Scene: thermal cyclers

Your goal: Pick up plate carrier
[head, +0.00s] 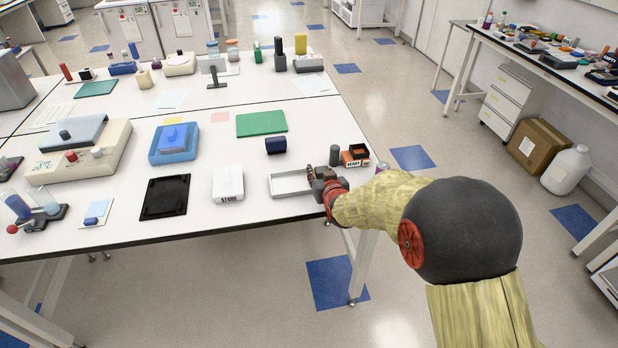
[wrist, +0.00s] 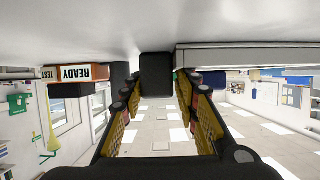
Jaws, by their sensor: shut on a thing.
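The plate carrier appears to be the shallow pale grey tray (head: 290,184) lying flat near the table's front right edge. Its long side shows in the upside-down wrist view (wrist: 250,56). My gripper (head: 318,178) is at the tray's right end, low over the table. In the wrist view my gripper (wrist: 157,88) has its yellow-padded fingers either side of a dark block (wrist: 157,72) by the tray's end, likely its handle. It is shut on this block. The fingers hide exactly how the block joins the tray. I see no clear gap under the tray.
A dark cylinder (head: 335,155) and an orange-black box marked READY (head: 355,156) stand just behind my gripper. A dark blue block (head: 276,145) is behind the tray. A white box marked STORE (head: 228,185) and a black frame (head: 166,197) lie left of it.

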